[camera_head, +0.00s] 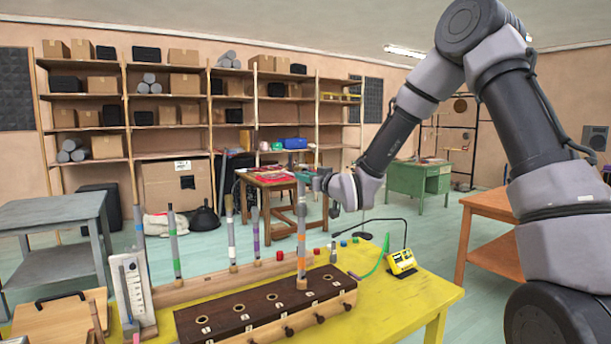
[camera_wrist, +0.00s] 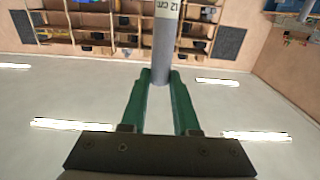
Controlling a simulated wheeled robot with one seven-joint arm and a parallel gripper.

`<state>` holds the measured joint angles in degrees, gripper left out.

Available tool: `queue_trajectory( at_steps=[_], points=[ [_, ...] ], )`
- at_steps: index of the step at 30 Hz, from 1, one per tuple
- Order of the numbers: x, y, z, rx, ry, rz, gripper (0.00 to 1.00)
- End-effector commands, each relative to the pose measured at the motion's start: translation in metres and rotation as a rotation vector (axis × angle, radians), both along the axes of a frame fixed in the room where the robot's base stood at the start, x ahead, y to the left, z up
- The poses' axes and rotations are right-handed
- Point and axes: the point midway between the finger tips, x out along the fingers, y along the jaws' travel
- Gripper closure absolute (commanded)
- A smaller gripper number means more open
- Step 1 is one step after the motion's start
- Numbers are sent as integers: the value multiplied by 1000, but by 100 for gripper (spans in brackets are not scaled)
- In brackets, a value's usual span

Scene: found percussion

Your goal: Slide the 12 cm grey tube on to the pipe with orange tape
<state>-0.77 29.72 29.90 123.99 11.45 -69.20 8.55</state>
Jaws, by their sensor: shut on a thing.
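My gripper (camera_head: 304,177) is shut on the 12 cm grey tube (camera_head: 301,198) above the yellow table. In the wrist view the green fingers (camera_wrist: 159,80) pinch the grey tube (camera_wrist: 163,50), and its pale label reads "12 cm", upside down. The pipe with orange tape (camera_head: 301,240) stands upright near the right end of the row, directly below the gripper. The tube looks upright and in line with this pipe. I cannot tell whether the tube's lower end is above the pipe or around it.
Other upright pipes carry blue (camera_head: 139,227), green (camera_head: 177,266) and purple (camera_head: 256,234) tape. A dark wooden box with holes (camera_head: 255,315) lies in front. A yellow device (camera_head: 402,262) with a thin arm and green cable stands right. Small red and blue pieces lie behind.

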Motion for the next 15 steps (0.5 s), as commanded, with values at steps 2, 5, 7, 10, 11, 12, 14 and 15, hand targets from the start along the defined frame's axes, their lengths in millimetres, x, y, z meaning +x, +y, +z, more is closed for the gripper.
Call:
queue_trajectory(
  at_steps=[2,5,7,10,11,12,14,15],
  points=[
    [0,0,-2,0,1,0,100],
    [0,0,-5,0,1,0,100],
    [0,0,-7,0,1,0,100],
    [0,0,-9,0,0,0,100],
    [0,0,-10,0,0,0,100],
    [0,0,-11,0,0,0,100],
    [0,0,-12,0,0,0,100],
    [0,0,-13,-1,1,0,100]
  ],
)
